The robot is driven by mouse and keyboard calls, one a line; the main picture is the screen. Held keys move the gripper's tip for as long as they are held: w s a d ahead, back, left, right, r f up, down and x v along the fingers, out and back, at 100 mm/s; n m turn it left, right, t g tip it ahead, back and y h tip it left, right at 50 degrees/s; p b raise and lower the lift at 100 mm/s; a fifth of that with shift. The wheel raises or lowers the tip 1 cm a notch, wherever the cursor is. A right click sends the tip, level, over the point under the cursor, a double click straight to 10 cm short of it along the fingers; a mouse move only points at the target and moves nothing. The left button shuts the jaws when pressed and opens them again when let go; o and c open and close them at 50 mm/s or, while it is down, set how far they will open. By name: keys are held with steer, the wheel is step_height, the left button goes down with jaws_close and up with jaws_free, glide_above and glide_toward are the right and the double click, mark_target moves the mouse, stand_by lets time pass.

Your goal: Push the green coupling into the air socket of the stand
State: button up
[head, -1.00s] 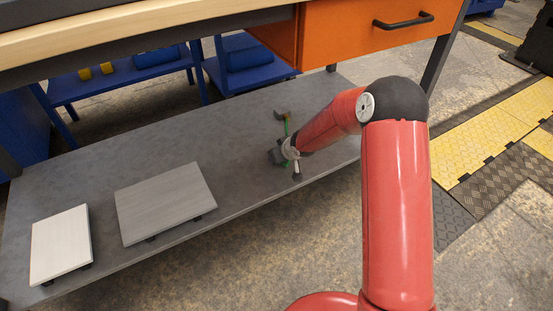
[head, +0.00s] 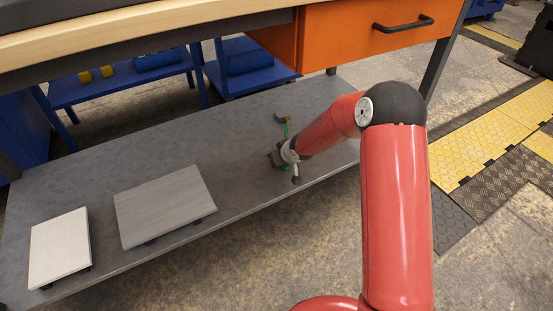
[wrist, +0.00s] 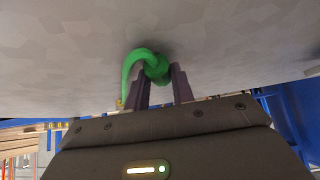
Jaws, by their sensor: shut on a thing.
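My gripper (head: 278,157) is low over the right part of the grey shelf in the head view, at the end of my red arm. In the wrist view its two dark fingers (wrist: 162,86) are shut on the green coupling (wrist: 150,64), a curled green piece at the fingertips. In the head view the green coupling (head: 286,130) is a thin green strip just beyond my gripper. A small brown-grey piece (head: 282,118), perhaps the stand, is at its far end. I cannot make out the air socket, nor tell whether coupling and stand touch.
The grey shelf (head: 120,165) bears a grey board (head: 165,205) and a whiter board (head: 60,248) at left. The shelf between the boards and my gripper is clear.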

steer(key=shift+r+p, duration=2.4)
steer(key=shift+r, duration=0.6)
